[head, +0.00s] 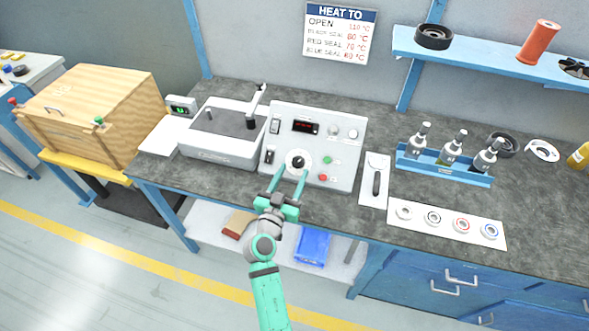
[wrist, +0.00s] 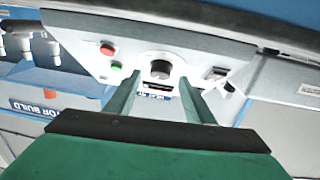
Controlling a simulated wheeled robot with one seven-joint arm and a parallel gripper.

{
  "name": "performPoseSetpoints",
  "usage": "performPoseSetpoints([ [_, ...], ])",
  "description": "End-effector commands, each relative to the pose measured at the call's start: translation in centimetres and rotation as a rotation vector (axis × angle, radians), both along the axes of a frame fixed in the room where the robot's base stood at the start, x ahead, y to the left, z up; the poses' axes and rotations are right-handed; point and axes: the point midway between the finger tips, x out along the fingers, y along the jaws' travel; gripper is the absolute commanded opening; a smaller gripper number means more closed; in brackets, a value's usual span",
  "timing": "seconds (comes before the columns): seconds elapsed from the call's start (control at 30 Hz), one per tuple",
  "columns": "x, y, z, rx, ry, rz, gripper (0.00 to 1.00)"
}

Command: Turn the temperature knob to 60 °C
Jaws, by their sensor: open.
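The temperature knob (head: 298,162) is a black knob on a white round dial, low on the grey control panel (head: 343,147). In the wrist view the knob (wrist: 160,69) stands between and beyond my two fingertips. My gripper (head: 290,180) is open in front of the panel, its green fingers pointing at the knob with one on each side. I cannot tell whether they touch it. The dial's scale and pointer are too small to read. A dark display with red digits (head: 300,126) sits above the knob; its digits are not readable.
Green (head: 327,160) and red (head: 323,178) buttons sit right of the knob, and a black switch (head: 269,157) sits left. A lever plate (head: 374,180) stands to the right. A heater box (head: 222,147) stands left. A HEAT TO sign (head: 340,32) hangs on the wall.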

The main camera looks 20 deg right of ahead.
Motion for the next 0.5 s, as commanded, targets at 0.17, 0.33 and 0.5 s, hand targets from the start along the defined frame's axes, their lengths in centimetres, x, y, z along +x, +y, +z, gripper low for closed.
performPoseSetpoints([
  [0.17,1.5,-1.2,-0.1,0.0,0.001,-0.001,0.49],
  [0.33,2.0,-1.5,0.0,0.0,0.001,0.0,0.49],
  [0.5,2.0,-1.5,0.0,0.0,0.001,0.0,0.49],
])
